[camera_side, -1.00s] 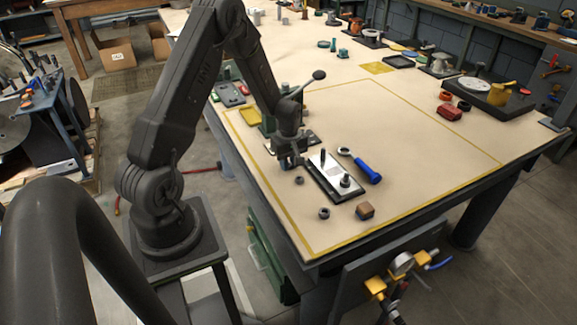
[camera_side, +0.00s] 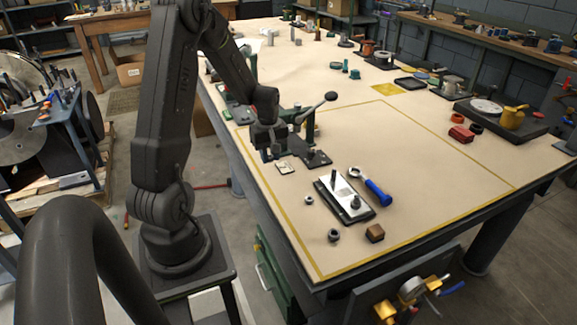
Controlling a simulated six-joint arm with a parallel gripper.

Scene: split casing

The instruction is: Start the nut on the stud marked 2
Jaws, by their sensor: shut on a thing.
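A dark base with a pale top plate (camera_side: 339,188) lies on the bench right of and nearer the camera than my gripper. Two dark studs rise from it, a rear one (camera_side: 334,177) and a front one (camera_side: 356,202) with a wider collar low on it. The mark 2 is not readable. Two loose nuts lie on the bench, a small one (camera_side: 309,200) left of the plate and a larger one (camera_side: 334,236) in front. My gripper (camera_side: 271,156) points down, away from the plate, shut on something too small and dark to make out.
A fixture with a ball-ended lever (camera_side: 331,97) stands close behind my gripper. A small pale piece (camera_side: 285,167) and a dark block (camera_side: 318,158) lie beside it. A blue-handled tool (camera_side: 377,192) and a brown block (camera_side: 375,233) lie near the plate.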

